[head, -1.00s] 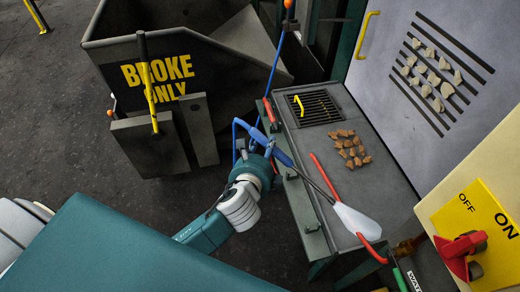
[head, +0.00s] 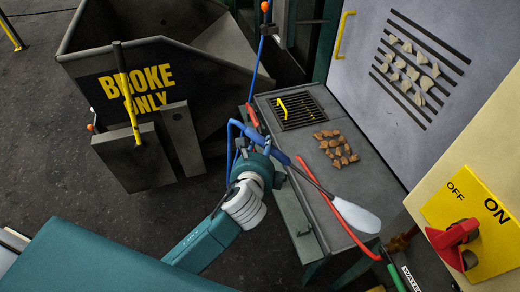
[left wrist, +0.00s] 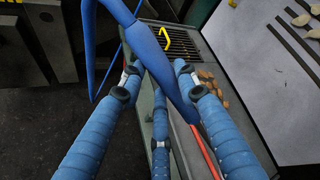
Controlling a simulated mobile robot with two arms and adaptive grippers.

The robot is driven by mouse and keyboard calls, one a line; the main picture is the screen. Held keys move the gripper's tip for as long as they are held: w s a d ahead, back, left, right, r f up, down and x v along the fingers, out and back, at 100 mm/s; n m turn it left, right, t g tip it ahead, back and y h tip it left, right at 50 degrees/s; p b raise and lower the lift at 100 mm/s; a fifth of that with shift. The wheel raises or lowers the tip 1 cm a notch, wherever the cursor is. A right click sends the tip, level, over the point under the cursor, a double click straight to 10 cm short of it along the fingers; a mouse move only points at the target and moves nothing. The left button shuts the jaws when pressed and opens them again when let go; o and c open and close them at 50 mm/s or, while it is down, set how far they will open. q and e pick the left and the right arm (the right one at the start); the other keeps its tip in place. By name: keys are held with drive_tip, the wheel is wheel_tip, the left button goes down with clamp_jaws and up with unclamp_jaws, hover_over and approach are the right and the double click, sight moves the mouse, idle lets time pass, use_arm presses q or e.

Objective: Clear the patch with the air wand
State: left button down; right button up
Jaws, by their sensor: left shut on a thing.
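My left gripper (head: 262,166) is shut on the blue handle of the air wand (head: 273,149). A blue hose loops from the handle. In the left wrist view, the blue wand (left wrist: 165,70) crosses between my blue-wrapped fingers (left wrist: 155,85). Pale chips (head: 412,70) sit on a dark-slotted part of the upright grey panel. My right gripper is not in view.
A grate (head: 304,110) with a yellow handle is set in the bench (head: 290,160). A dark bin (head: 145,90) marked "BROKE ONLY" stands left. A yellow ON/OFF plate (head: 480,220) with a red switch is at right.

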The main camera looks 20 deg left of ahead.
use_arm(q)
drive_tip(key=shift+w+a+r+p, duration=0.15)
drive_tip(key=shift+w+a+p, duration=0.2)
drive_tip(key=shift+w+a, duration=0.4)
drive_tip(key=shift+w+a+p, duration=0.2)
drive_tip(key=shift+w+a, duration=0.25)
drive_tip(key=shift+w, duration=0.25)
drive_tip(key=shift+w+a+p, duration=0.25)
drive_tip(key=shift+w+a, duration=0.15)
drive_tip(key=shift+w, duration=0.25)
drive_tip(key=shift+w+a+p, duration=0.2)
drive_tip(key=shift+w+a, duration=0.25)
drive_tip(key=shift+w, duration=0.25)
drive_tip(key=w+a, duration=0.4)
drive_tip(key=w, duration=0.2)
drive_tip(key=shift+a+p, duration=0.25)
drive_tip(key=shift+p, duration=0.15)
